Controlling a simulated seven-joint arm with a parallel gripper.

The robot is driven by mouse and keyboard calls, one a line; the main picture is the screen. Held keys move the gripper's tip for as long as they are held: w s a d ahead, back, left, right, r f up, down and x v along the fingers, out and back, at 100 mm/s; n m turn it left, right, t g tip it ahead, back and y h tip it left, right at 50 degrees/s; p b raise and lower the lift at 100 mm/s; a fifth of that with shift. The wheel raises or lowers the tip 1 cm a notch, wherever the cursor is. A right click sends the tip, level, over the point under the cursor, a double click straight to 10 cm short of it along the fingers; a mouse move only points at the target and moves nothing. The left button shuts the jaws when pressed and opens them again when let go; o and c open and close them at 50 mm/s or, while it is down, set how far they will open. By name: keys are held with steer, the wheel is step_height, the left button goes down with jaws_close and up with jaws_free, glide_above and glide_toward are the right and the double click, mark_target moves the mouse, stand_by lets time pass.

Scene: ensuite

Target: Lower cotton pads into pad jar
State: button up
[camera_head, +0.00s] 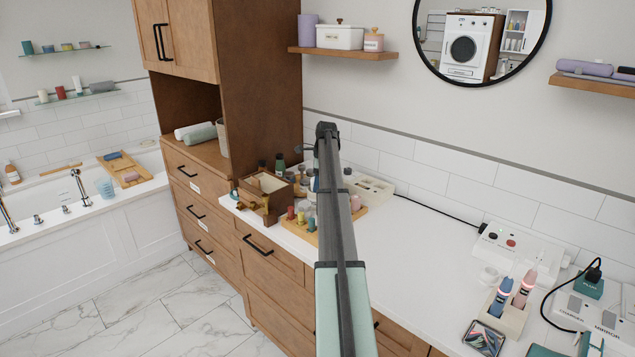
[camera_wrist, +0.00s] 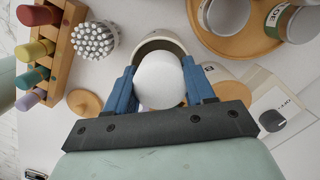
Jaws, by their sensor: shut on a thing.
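In the wrist view, white round cotton pads (camera_wrist: 160,80) sit between the blue fingers of my gripper (camera_wrist: 161,84), which is shut on them. The pad jar (camera_wrist: 152,42) is cream-coloured with an open, dark inside; it shows just beyond the pads. The pads cover the near part of its mouth, and I cannot tell whether their far edge is above the rim or inside it. In the head view my own arm hides the gripper, the pads and the jar.
In the wrist view, a wooden rack (camera_wrist: 66,45) of coloured bottles and a cup of cotton swabs (camera_wrist: 95,40) stand left. A round wooden lid (camera_wrist: 83,103) lies near them. A round tray (camera_wrist: 232,42) with jars is at upper right. The counter (camera_head: 425,245) has free room right of my arm.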

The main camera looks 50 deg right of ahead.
steer(key=shift+s+a+f, duration=0.15)
steer(key=shift+f, duration=0.35)
steer(key=shift+s+a+f, duration=0.1)
steer(key=shift+f, duration=0.35)
steer(key=o, duration=1)
steer(key=shift+r, duration=0.1)
steer(key=shift+o, duration=0.4)
step_height(320, 180, up, 15)
steer(key=s+d, duration=0.1)
steer(key=shift+s+d+r, duration=0.15)
steer(key=shift+d, duration=0.15)
